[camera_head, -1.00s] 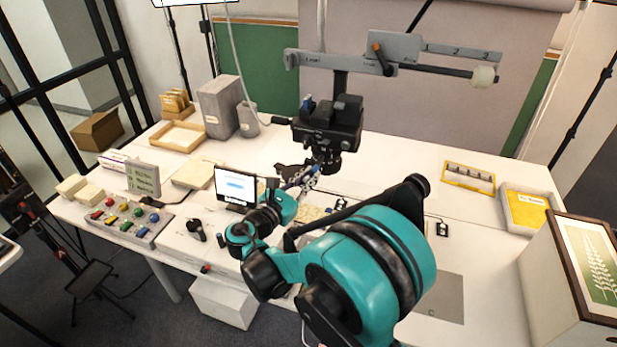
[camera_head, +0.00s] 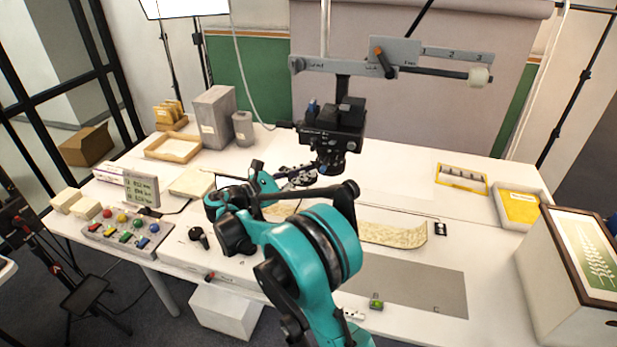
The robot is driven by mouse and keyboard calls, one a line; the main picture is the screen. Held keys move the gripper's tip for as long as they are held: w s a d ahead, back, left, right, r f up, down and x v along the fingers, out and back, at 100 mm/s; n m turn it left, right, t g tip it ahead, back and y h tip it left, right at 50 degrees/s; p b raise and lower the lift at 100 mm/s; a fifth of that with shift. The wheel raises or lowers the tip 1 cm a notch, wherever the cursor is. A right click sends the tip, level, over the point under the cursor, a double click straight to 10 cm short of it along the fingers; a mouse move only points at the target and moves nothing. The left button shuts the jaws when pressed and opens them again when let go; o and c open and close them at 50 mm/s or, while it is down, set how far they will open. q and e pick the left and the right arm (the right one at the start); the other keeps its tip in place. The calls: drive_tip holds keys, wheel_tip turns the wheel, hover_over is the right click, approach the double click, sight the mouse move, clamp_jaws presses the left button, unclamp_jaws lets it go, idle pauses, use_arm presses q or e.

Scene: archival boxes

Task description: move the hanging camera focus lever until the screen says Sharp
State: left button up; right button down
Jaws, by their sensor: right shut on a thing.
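The hanging camera (camera_head: 333,125) is a black body with its lens pointing down, held under a grey overhead arm. A small blue-tipped lever (camera_head: 322,170) shows at the left of the lens. My right gripper (camera_head: 312,174) is at the lens's left side, at the height of its lower end. It is shut on what looks like this lever; the fingertips are small and partly merged with it. The screen (camera_head: 228,181) is mostly hidden behind my right arm, so its words cannot be read. My left gripper is not in view.
The white table (camera_head: 400,180) has free room right of the camera. A patterned strip (camera_head: 393,235) and a grey mat (camera_head: 410,285) lie in front. A button panel (camera_head: 128,229) stands at the left. A yellow tray (camera_head: 520,208) and a framed fern picture (camera_head: 590,255) are at right.

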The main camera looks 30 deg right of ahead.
drive_tip(key=shift+w+m+g, duration=0.4)
drive_tip(key=shift+m+g, duration=0.2)
drive_tip(key=shift+g, duration=0.2)
drive_tip(key=c, duration=1.6)
unclamp_jaws()
drive_tip(key=a, duration=1.2)
drive_tip(key=shift+w, duration=0.2)
